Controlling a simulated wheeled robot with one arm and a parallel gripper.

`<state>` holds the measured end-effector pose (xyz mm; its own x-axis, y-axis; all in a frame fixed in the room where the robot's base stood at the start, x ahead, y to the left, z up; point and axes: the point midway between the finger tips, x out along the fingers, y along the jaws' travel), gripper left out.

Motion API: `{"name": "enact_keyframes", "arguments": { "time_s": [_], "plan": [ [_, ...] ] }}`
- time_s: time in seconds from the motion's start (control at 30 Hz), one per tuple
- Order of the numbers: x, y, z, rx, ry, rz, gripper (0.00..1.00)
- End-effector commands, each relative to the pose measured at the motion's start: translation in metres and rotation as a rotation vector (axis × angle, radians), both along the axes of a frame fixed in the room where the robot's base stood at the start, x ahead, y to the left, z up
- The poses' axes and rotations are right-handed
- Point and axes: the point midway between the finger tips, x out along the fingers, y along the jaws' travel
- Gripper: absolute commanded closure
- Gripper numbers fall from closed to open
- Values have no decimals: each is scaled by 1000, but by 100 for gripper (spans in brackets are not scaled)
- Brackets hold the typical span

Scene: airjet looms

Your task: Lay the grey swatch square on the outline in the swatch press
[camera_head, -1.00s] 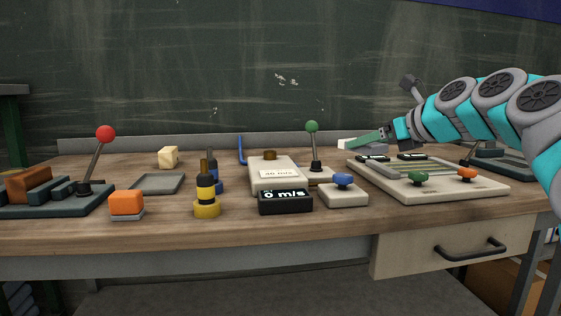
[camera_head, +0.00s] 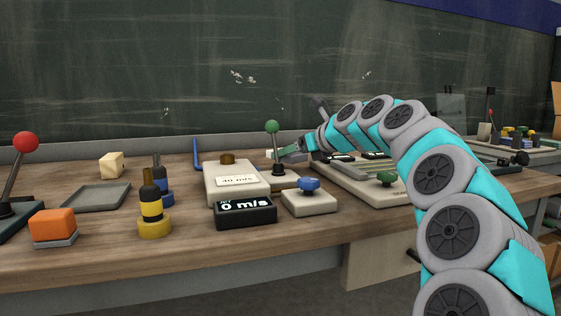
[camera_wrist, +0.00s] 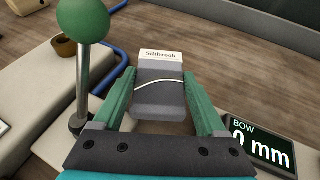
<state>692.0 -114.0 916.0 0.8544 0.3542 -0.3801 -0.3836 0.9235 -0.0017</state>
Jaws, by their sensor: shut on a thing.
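In the wrist view the swatch lies between the green fingers of my gripper (camera_wrist: 160,92), label end pointing away. In the head view the gripper is beside the green-knobbed lever (camera_head: 273,128), above the bench; the swatch is mostly hidden there. The green knob (camera_wrist: 83,20) stands just left of the fingers in the wrist view. I cannot make out the outline or tell which device is the swatch press.
A 0 m/s display (camera_head: 245,212), a blue-knobbed block (camera_head: 309,200) and a pale board with a green knob (camera_head: 387,178) stand near the arm. A grey tray (camera_head: 96,197), yellow-banded bottle (camera_head: 152,208) and orange block (camera_head: 53,226) are left. A red-knobbed lever (camera_head: 25,142) is far left.

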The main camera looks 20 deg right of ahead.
Motion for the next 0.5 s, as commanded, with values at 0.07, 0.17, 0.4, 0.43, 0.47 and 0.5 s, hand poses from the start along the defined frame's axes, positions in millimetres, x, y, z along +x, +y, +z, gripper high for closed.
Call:
{"name": "enact_keyframes", "arguments": {
  "time_s": [0.07,0.17,0.4,0.43,0.47,0.5],
  "plan": [
    [4,2,-3,0,1,1,82],
    [15,7,-10,0,3,3,82],
    [37,16,-29,1,2,1,82],
    [37,16,-30,0,2,1,82],
    [37,15,-29,1,1,1,82],
    [37,15,-29,0,1,0,82]
  ]
}}
